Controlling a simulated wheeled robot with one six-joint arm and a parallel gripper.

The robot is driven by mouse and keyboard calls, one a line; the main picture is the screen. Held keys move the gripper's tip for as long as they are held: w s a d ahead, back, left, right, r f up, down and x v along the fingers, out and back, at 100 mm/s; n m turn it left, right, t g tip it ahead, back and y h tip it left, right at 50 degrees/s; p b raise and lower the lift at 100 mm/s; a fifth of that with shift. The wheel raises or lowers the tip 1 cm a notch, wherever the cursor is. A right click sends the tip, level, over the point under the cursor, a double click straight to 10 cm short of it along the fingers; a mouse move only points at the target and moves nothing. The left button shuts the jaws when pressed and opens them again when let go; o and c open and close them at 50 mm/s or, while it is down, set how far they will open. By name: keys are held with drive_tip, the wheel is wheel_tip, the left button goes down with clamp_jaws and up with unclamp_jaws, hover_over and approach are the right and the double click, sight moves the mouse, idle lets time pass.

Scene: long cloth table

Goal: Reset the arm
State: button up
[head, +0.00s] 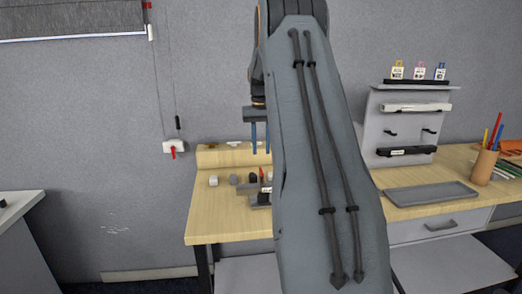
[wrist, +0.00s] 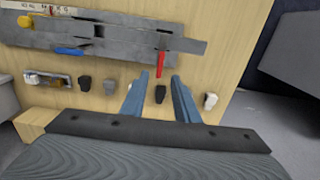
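My gripper (head: 261,152) hangs fingers-down above the left part of the wooden workbench (head: 215,228) in the head view. Its two blue fingers stand apart in the wrist view (wrist: 160,75), with nothing held between them. A small black piece (wrist: 160,93) shows on the bench beyond the gap between the fingers. My arm's large grey link covers the middle of the head view and hides part of the bench.
Small pieces, one white (wrist: 210,101), others dark (wrist: 109,87), lie beside a grey metal rack (wrist: 120,36) with red (wrist: 161,63) and blue (wrist: 69,51) handles. Right of my arm are a grey tray (head: 430,194), hook panel (head: 374,140) and pencil cup (head: 484,167).

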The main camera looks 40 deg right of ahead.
idle(0.3)
drive_tip(key=s+a+f+n, duration=0.2)
drive_tip(key=a, duration=0.9)
drive_tip(key=s+a+f+n, duration=0.1)
drive_tip(key=s+a+f, duration=0.15)
drive_tip(key=a, duration=0.85)
drive_tip(key=s+a+f+n, duration=0.1)
drive_tip(key=s+a+f, duration=0.2)
drive_tip(key=s+a, duration=0.5)
drive_tip(key=s+a+f+n+t, duration=0.1)
drive_tip(key=s+a+f+n, duration=0.1)
drive_tip(key=s+a, duration=0.6)
drive_tip(key=s+f, duration=0.1)
drive_tip(key=s, duration=0.3)
drive_tip(key=shift+s+a+f, duration=0.15)
drive_tip(key=shift+a+f, duration=0.25)
